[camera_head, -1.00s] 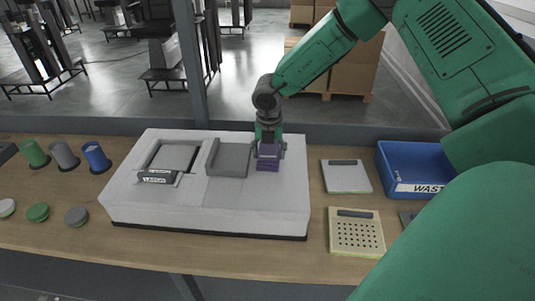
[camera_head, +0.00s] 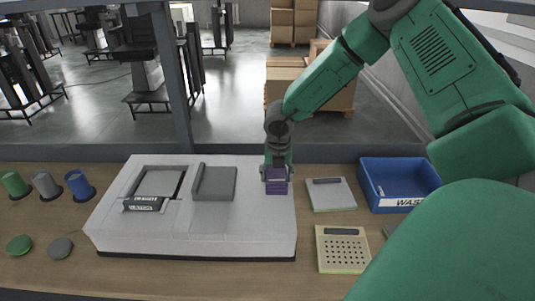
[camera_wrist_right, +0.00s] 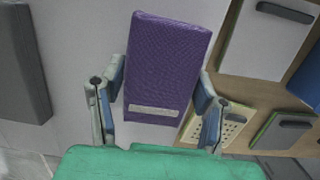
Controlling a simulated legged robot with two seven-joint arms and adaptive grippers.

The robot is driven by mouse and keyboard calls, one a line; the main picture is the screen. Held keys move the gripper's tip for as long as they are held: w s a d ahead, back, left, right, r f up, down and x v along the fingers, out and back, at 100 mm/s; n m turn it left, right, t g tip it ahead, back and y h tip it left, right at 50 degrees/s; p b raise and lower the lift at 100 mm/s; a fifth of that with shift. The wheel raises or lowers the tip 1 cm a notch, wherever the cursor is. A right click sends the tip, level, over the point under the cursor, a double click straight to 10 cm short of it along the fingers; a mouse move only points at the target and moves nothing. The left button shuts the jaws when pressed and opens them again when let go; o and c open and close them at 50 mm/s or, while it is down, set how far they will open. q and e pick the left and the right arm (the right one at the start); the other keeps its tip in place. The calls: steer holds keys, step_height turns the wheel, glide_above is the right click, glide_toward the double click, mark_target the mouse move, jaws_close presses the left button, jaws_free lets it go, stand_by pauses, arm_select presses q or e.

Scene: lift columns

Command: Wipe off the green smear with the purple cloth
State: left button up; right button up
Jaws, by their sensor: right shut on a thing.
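The purple cloth (camera_head: 277,186) is a thick block-like pad with a pale label strip. My right gripper (camera_head: 277,174) is shut on it, pointing down at the right end of the white machine's top. In the wrist view the purple cloth (camera_wrist_right: 165,65) sits between the two fingers of the right gripper (camera_wrist_right: 158,105). I cannot tell whether the cloth touches the surface. The green smear does not show in either view; the cloth or gripper may cover it. My left gripper is not in view.
The white machine (camera_head: 190,232) carries a grey raised plate (camera_head: 216,184) left of the cloth. Right of it lie a grey-white pad (camera_head: 330,195), a perforated beige board (camera_head: 343,250) and a blue waste bin (camera_head: 400,182). Coloured cups and discs stand at left.

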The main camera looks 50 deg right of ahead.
mark_target(254, 180)
steer(key=shift+s+d, duration=0.3)
steer(key=shift+s, duration=0.05)
steer(key=shift+w+a, duration=0.85)
steer(key=shift+w, duration=0.2)
steer(key=shift+w+a+r+b, duration=0.15)
steer(key=shift+w+a+b, duration=0.2)
steer(key=shift+w+a, duration=0.2)
steer(key=shift+w+a+b, duration=0.45)
steer(key=shift+w+a, duration=0.8)
steer(key=shift+w, duration=0.05)
steer(key=shift+r+p, duration=0.8)
steer(key=shift+r, duration=2.1)
